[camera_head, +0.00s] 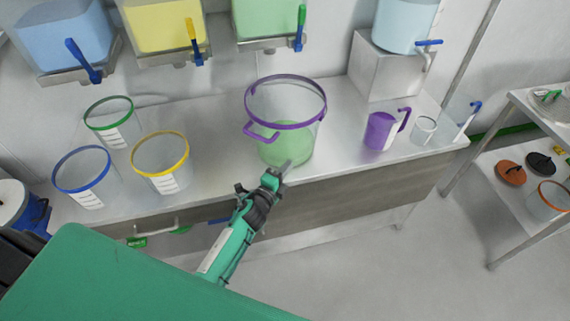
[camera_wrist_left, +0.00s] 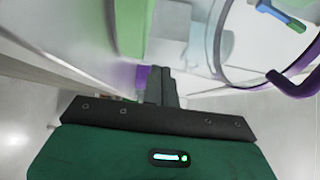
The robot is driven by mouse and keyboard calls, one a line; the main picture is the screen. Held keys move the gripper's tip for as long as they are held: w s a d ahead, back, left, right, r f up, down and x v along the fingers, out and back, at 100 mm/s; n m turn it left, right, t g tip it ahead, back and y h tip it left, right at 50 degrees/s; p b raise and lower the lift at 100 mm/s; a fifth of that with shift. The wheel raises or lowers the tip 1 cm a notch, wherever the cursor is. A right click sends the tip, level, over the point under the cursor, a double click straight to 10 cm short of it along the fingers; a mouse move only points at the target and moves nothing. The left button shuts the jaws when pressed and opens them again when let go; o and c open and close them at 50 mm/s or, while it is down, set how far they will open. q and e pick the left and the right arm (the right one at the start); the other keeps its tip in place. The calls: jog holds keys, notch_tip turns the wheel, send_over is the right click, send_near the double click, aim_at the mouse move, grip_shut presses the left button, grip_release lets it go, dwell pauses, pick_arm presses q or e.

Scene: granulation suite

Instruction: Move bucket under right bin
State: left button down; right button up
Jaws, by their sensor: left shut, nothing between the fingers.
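A clear bucket (camera_head: 292,140) with a purple rim and purple handle stands on the steel bench and holds green content. It stands below and a little right of the green bin (camera_head: 268,16), the rightmost of three wall bins. The bucket's rim and handle (camera_wrist_left: 288,86) also show at the right of the left wrist view. My left gripper (camera_head: 283,170) is shut and empty at the bucket's lower front; I cannot tell whether it touches the bucket. In the left wrist view the fingers (camera_wrist_left: 160,85) show at the middle. My right gripper is not in view.
Green-rimmed (camera_head: 110,124), yellow-rimmed (camera_head: 162,163) and blue-rimmed (camera_head: 84,178) containers stand left on the bench. A purple jug (camera_head: 381,130) and small clear beakers stand right. A blue container (camera_head: 404,24) sits on a steel box (camera_head: 385,68). A shelved cart (camera_head: 545,105) stands far right.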

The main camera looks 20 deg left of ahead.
pick_arm(q)
jog(key=shift+w+a, duration=0.2)
jog(key=shift+w, duration=0.1)
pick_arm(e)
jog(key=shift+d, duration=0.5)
pick_arm(q)
jog(key=shift+w, duration=0.1)
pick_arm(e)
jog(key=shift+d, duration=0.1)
